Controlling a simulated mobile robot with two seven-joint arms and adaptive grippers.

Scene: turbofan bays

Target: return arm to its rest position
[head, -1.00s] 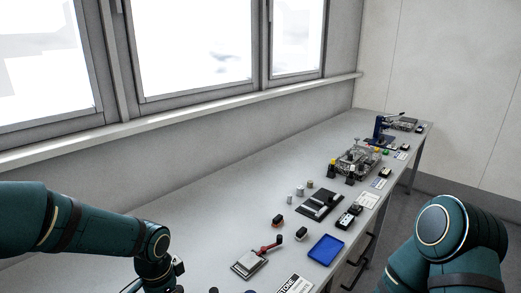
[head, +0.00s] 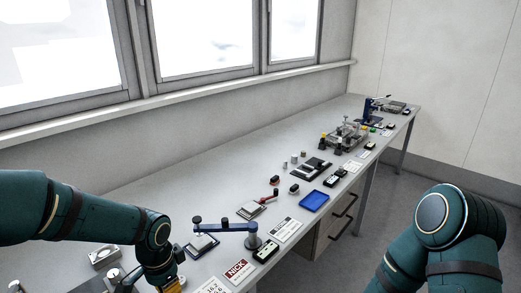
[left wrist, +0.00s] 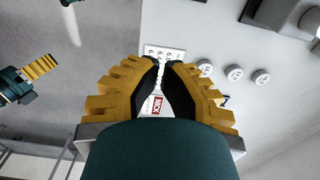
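My left arm comes in from the left in the head view, bent down over the near end of the bench. Only a yellow part of its gripper (head: 172,287) shows at the bottom edge. In the left wrist view my left gripper (left wrist: 162,64) has its yellow fingers leaning together. A narrow gap shows between the dark tips, with nothing held. My right arm (head: 450,225) is folded at the lower right, its gripper outside the head view. A yellow gripper part on a teal link, apparently my right gripper (left wrist: 38,70), shows at the left of the wrist view.
The grey bench (head: 225,165) runs away to the right below the windows. Close to my left arm are a blue lever device (head: 226,228), a red NICK card (head: 239,270) and a dark box (head: 265,252). A blue tray (head: 314,201) lies farther along. Bench space along the wall is clear.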

